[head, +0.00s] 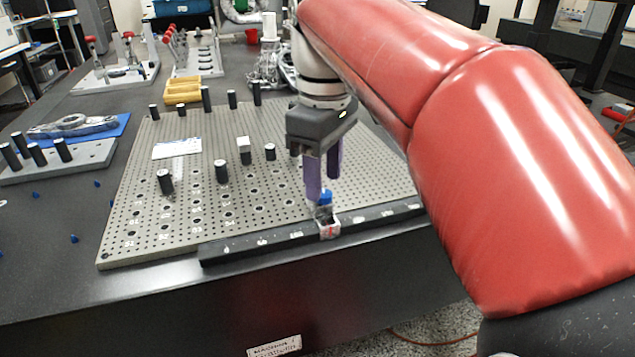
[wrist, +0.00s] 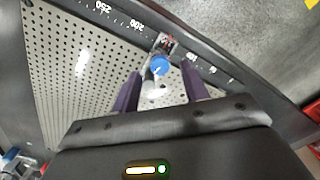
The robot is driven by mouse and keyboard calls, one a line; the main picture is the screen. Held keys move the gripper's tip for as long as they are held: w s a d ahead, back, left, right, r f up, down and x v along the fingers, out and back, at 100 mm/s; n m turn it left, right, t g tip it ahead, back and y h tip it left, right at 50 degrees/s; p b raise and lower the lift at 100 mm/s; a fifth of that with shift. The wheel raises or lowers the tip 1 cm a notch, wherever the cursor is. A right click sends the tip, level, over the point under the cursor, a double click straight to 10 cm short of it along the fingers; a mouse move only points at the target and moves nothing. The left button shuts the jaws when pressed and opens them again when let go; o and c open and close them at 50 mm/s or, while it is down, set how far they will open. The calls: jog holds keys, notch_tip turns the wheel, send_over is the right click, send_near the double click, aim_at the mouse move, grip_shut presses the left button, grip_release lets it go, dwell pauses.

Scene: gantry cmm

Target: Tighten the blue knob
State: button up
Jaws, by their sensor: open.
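The blue knob (head: 326,196) sits on top of a small metal slider block (head: 328,228) with a red mark. The block straddles the dark ruler rail along the front edge of the perforated plate. My gripper (head: 323,190) points down, just above and behind the knob. In the wrist view the blue knob (wrist: 160,66) lies ahead of and between the two purple fingers (wrist: 160,88), which are apart. The fingers do not clearly touch the knob, and nothing is held. A pale cylindrical part shows below the knob in the wrist view.
The perforated plate (head: 130,225) carries several black posts, including one (head: 221,171) left of my gripper. The dark rail (head: 255,245) runs along its front edge. Yellow blocks (head: 183,92) and fixtures stand behind. A blue mat (head: 85,128) with a metal part lies at left.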

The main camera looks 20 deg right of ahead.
jog(key=shift+f, duration=0.95)
grip_shut()
